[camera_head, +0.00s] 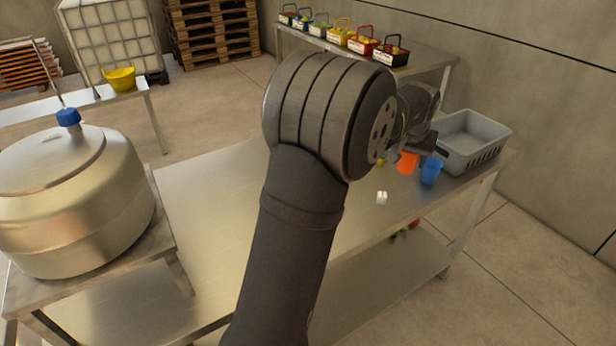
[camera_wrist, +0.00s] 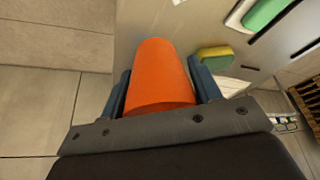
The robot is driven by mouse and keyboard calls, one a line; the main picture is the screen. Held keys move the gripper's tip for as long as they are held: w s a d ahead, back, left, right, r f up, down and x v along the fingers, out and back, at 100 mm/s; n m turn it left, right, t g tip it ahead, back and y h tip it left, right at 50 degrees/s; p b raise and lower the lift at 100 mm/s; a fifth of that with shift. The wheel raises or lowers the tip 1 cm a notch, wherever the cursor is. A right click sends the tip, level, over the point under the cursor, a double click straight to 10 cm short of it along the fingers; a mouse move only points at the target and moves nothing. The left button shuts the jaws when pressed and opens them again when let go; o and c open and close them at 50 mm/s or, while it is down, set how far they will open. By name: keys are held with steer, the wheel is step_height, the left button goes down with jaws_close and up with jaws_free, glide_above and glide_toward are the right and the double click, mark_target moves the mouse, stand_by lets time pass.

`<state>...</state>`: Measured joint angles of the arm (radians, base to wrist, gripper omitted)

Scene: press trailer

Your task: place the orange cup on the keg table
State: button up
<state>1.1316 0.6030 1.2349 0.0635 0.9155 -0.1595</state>
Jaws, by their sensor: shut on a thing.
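The orange cup (camera_head: 407,162) is at the far right of the steel table, partly hidden by my gripper (camera_head: 412,148). In the wrist view the orange cup (camera_wrist: 158,75) fills the space between the two blue-grey fingers of my gripper (camera_wrist: 160,88), which touch its sides. I cannot tell whether the cup still touches the table. The keg table (camera_head: 168,232) is at the left, with a large steel keg (camera_head: 78,195) with a blue cap on it. Part of its metal top shows at the keg's right side.
A blue cup (camera_head: 431,171) stands right beside the orange one, near a grey crate (camera_head: 470,138). A small white object (camera_head: 382,198) lies on the steel table (camera_head: 205,215). A yellow-green sponge (camera_wrist: 214,57) shows in the wrist view. The table's left part is bare.

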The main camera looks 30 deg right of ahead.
steer(key=s+d+f+m, duration=0.2)
steer(key=s+d+f, duration=0.1)
steer(key=s, duration=0.6)
steer(key=shift+g, duration=0.3)
steer(key=w+f, duration=0.2)
steer(key=w, duration=0.2)
steer(key=w+f, duration=0.2)
steer(key=w, duration=0.2)
steer(key=w+f, duration=0.2)
steer(key=w, duration=0.1)
steer(key=shift+w+d+f, duration=0.25)
steer(key=shift+w+f, duration=0.05)
steer(key=shift+w, duration=0.1)
steer(key=shift+h, duration=0.3)
steer(key=shift+f, duration=2.05)
steer(key=o, duration=0.9)
steer(key=shift+f, duration=0.1)
steer(key=shift+o, duration=0.2)
steer(key=v, duration=1.2)
